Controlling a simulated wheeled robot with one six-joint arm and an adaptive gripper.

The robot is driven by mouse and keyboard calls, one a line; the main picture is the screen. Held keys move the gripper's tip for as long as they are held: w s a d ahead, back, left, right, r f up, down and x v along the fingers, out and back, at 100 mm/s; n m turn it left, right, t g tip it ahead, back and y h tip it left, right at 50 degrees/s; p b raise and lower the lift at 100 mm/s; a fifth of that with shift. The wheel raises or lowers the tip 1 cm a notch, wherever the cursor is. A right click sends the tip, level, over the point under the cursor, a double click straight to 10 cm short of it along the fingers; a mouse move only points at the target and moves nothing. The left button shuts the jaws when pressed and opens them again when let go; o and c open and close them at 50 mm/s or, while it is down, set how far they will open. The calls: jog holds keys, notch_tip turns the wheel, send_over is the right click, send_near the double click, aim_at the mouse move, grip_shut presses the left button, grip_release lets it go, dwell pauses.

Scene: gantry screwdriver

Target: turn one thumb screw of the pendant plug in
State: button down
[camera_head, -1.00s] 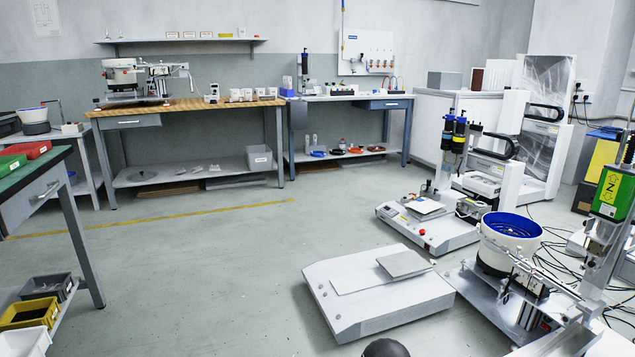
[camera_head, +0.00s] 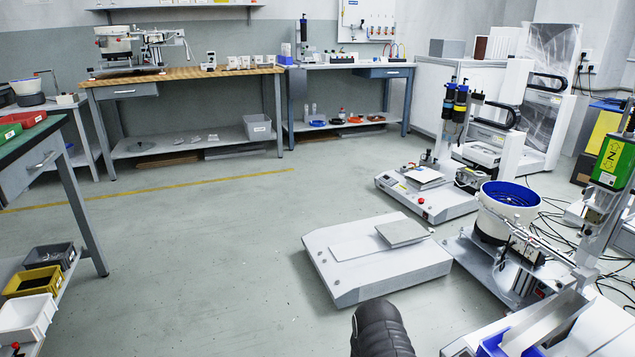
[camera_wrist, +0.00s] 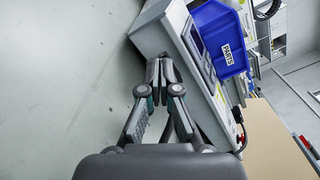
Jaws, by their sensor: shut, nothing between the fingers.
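The pendant plug and its thumb screws cannot be made out in either view. The gantry screwdriver machine (camera_head: 430,200), a low white base with blue-and-black screwdrivers (camera_head: 455,105) above it, stands right of centre in the head view. My gripper (camera_wrist: 161,68) is shut and empty in the wrist view, its two dark fingers together. It appears over the edge of a light grey machine housing (camera_wrist: 160,28); whether it touches cannot be told. A black rounded part of my arm shows at the bottom of the head view, and my gripper is out of that view.
A blue parts bin (camera_wrist: 218,38) is beside the housing in the wrist view. A low white platform (camera_head: 375,270) and a feeder with a blue bowl (camera_head: 508,205) stand ahead and right. Cables (camera_head: 590,265) lie at the right. The floor (camera_head: 200,260) left of the platform is clear.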

jog(key=shift+v, duration=2.25)
